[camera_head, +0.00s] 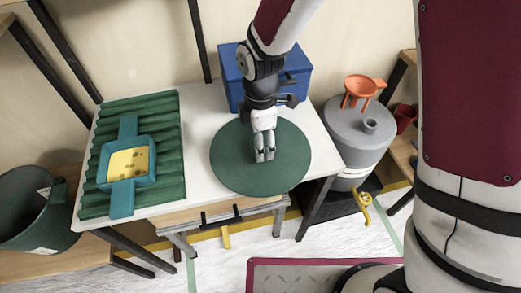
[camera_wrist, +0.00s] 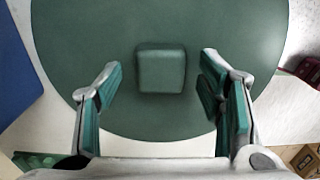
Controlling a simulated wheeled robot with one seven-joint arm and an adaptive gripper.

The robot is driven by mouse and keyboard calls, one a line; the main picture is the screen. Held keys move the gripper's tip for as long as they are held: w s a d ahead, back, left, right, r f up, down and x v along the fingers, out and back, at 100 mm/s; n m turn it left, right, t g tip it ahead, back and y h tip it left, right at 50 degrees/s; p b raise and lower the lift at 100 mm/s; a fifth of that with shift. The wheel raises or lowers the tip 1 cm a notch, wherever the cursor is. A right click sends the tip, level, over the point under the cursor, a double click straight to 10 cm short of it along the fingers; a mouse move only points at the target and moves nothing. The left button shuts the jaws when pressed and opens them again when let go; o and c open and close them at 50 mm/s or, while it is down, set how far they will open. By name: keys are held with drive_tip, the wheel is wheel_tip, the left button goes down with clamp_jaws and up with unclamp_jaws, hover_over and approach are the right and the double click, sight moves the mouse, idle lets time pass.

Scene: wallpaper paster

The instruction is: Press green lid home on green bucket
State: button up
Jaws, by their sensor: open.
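The green lid (camera_head: 229,171) is a wide, flat, dark green disc lying on the white table, near its front right. In the wrist view the lid (camera_wrist: 90,30) fills most of the picture, with a square green knob (camera_wrist: 160,70) standing at its middle. My gripper (camera_head: 264,158) points down over the middle of the lid. In the wrist view my gripper (camera_wrist: 160,75) is open, its green-padded fingers on either side of the knob with gaps between. The height of the fingertips above the lid is unclear. The dark green bucket (camera_head: 35,215) stands open at the far left.
A teal tray with a yellow sponge (camera_head: 128,163) lies on a ribbed green mat (camera_head: 170,115) on the table's left. A blue box (camera_head: 297,75) is behind my gripper. A grey drum (camera_head: 345,140) with an orange funnel (camera_head: 365,86) stands right of the table.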

drive_tip(key=shift+f, duration=0.5)
drive_tip(key=c, duration=1.3)
drive_tip(key=shift+r, duration=0.1)
